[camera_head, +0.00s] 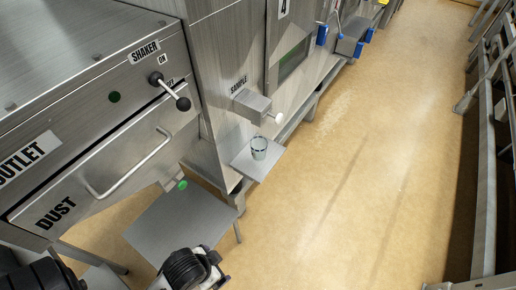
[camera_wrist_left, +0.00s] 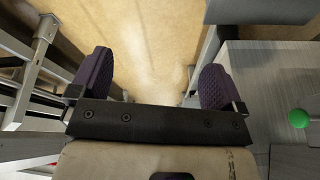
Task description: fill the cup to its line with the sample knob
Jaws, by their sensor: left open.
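The clear cup (camera_head: 259,147), with a dark band near its rim, stands upright on a small metal shelf (camera_head: 244,163). The SAMPLE box (camera_head: 252,105) juts from the machine wall just above. The white sample knob (camera_head: 278,118) is on the box's right end. I cannot make out the cup's line or any contents. In the left wrist view my left gripper (camera_wrist_left: 155,78) is open, with bare floor between its two dark ribbed fingers. Dark parts of my arm show at the bottom of the head view, well short of the cup. My right gripper is not in view.
A drawer marked DUST (camera_head: 130,165) has a bar handle, with a black-balled SHAKER lever (camera_head: 170,90) above. A grey metal table (camera_head: 180,228) stands below, near a green knob (camera_head: 182,185). Open floor (camera_head: 350,200) lies right of the machine, up to metal railings (camera_head: 490,150).

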